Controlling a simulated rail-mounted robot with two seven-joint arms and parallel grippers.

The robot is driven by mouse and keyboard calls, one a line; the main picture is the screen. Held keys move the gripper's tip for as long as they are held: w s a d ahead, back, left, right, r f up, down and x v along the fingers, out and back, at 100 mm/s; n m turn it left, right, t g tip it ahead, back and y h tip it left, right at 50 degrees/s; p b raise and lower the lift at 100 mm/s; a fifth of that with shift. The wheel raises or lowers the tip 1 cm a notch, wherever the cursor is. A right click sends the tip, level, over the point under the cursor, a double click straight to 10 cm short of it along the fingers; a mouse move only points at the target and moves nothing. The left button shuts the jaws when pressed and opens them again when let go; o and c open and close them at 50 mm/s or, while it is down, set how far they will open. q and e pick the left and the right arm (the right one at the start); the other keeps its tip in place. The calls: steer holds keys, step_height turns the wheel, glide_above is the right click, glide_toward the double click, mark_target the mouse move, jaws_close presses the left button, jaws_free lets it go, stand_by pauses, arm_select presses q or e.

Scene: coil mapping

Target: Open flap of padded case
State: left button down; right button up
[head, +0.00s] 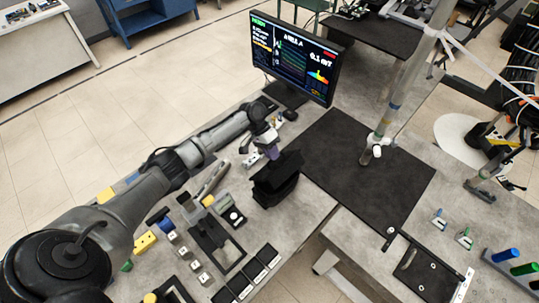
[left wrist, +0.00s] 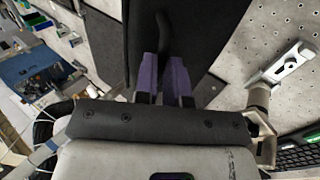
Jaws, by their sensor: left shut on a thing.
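The black padded case (head: 277,190) stands on the grey bench near the middle of the head view. Its upper part is raised at an angle above the lower part. My left gripper (head: 271,153), with purple fingers, reaches down to its top from the upper left. In the left wrist view my left gripper (left wrist: 165,72) is shut on a dark tab of the flap. The black padded surface (left wrist: 215,25) of the case fills the space beyond the fingers. The inside of the case is hidden. My right gripper is not in view.
A monitor (head: 292,58) stands behind the case. A black mat (head: 365,170) lies to the right, with an upright metal pole (head: 392,105) over it. Small blocks, a meter (head: 233,217) and black trays (head: 215,240) crowd the bench left and front of the case.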

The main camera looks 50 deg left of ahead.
arm_select(q)
steer(key=shift+a, duration=0.1)
stand_by(0.3)
steer(key=c, duration=1.2)
jaws_free()
steer(key=shift+a+r, duration=0.15)
steer(key=shift+r, duration=0.1)
steer(key=b+v, duration=0.1)
steer(key=v, duration=1.2)
steer(key=shift+a+r+b, duration=0.1)
steer(key=shift+b, duration=0.2)
